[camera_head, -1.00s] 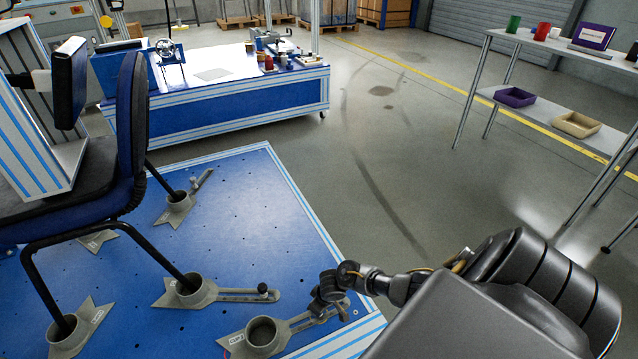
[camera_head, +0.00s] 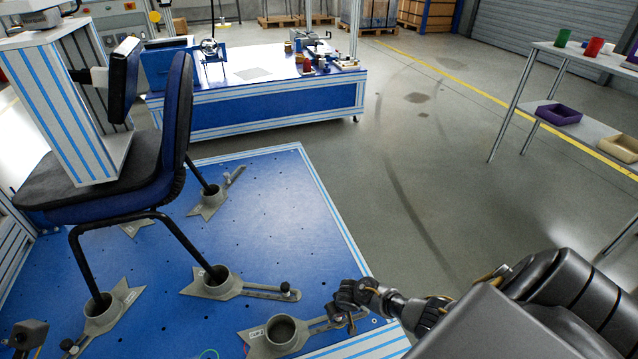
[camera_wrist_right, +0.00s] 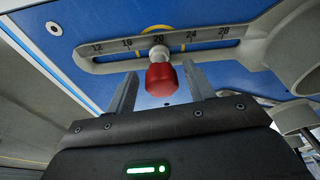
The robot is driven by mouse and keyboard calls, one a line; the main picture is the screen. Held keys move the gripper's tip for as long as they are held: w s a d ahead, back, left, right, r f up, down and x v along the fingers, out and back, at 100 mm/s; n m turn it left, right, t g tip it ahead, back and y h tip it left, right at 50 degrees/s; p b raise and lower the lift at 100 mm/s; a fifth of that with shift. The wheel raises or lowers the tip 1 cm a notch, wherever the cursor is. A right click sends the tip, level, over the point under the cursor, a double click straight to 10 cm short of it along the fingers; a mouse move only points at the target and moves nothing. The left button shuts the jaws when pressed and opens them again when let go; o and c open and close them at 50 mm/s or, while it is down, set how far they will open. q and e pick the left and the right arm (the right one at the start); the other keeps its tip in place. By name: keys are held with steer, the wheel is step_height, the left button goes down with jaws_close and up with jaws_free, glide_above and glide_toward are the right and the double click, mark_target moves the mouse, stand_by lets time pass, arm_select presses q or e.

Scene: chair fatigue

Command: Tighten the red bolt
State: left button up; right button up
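The red bolt (camera_wrist_right: 161,80) shows in the right wrist view, standing in the slot of a grey clamp arm with a number scale (camera_wrist_right: 195,42), close to the 20 mark. My right gripper (camera_wrist_right: 162,84) is open, with one finger on each side of the red bolt and a visible gap on both sides. In the head view my right gripper (camera_head: 343,306) is over the outer end of the front grey clamp (camera_head: 258,342), near the platform's right edge. It hides the red bolt there.
A blue chair (camera_head: 150,190) stands on the blue platform (camera_head: 262,208), its legs in several grey clamps, one with a dark knob (camera_head: 285,288). A blue workbench (camera_head: 270,112) stands behind. A grey shelf (camera_head: 545,60) is at right. Open floor lies between.

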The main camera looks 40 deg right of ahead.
steer(key=shift+n+y, duration=0.3)
steer(key=shift+n, duration=1.7)
steer(key=shift+f+n+y+b, duration=0.1)
steer(key=shift+n+y+b, duration=0.45)
steer(key=shift+n, duration=1.45)
steer(key=n+y+b, duration=0.1)
steer(key=n+b, duration=0.1)
steer(key=n, duration=0.1)
steer(key=shift+g, duration=0.4)
steer(key=shift+n, duration=0.5)
